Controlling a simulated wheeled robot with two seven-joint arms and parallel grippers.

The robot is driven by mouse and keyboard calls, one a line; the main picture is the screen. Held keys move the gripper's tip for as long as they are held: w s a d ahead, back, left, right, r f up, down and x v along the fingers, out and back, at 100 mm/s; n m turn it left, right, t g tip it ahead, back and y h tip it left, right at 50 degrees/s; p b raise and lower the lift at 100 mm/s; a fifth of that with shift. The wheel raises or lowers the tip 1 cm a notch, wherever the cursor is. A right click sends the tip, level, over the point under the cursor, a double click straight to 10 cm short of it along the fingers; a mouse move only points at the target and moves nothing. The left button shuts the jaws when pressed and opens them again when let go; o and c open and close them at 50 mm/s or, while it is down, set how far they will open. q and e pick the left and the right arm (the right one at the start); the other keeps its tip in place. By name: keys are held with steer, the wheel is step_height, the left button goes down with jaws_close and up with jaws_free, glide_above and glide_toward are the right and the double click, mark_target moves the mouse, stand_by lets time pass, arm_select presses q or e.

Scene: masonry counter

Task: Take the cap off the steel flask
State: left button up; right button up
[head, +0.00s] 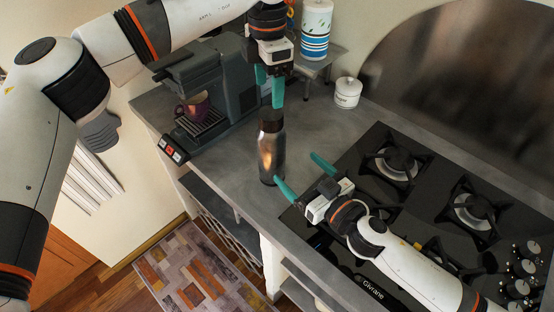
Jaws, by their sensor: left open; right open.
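The steel flask (270,158) stands upright on the grey counter, its dark cap (272,120) on top. My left gripper (270,91) is directly above the flask, pointing down, with its teal fingers apart close to the cap. One finger overlaps the cap's upper end in the picture, and I cannot tell whether it touches. My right gripper (301,175) is low beside the flask on its right. Its teal fingers are spread and empty, with one tip near the flask's base.
A coffee machine (243,75) with a purple mug (195,105) stands left of the flask. A white canister (347,92) is behind right. A paper towel roll (316,30) stands on a small shelf. A black gas hob (420,215) fills the right; the counter's front edge is close.

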mark_target(280, 151)
arm_select(q)
steer(key=shift+w+d+f, duration=0.2)
steer(key=shift+w+d, duration=0.1)
steer(key=shift+d, duration=0.1)
steer(key=shift+s+a+r, duration=0.15)
steer(key=shift+s+a, duration=0.2)
steer(key=shift+a, duration=0.05)
arm_select(e)
steer(key=x, duration=0.6)
steer(key=shift+r, duration=0.1)
arm_select(q)
steer(key=shift+w+d, duration=0.2)
steer(key=shift+w, duration=0.05)
arm_select(e)
steer(key=x, duration=0.5)
steer(key=shift+w+d+f, duration=0.15)
steer(key=shift+w+f, duration=0.05)
steer(key=shift+f, duration=0.05)
arm_select(q)
steer(key=shift+s+a, duration=0.1)
steer(key=shift+s, duration=0.05)
arm_select(e)
steer(key=shift+w+a, duration=0.25)
steer(key=shift+a, duration=0.1)
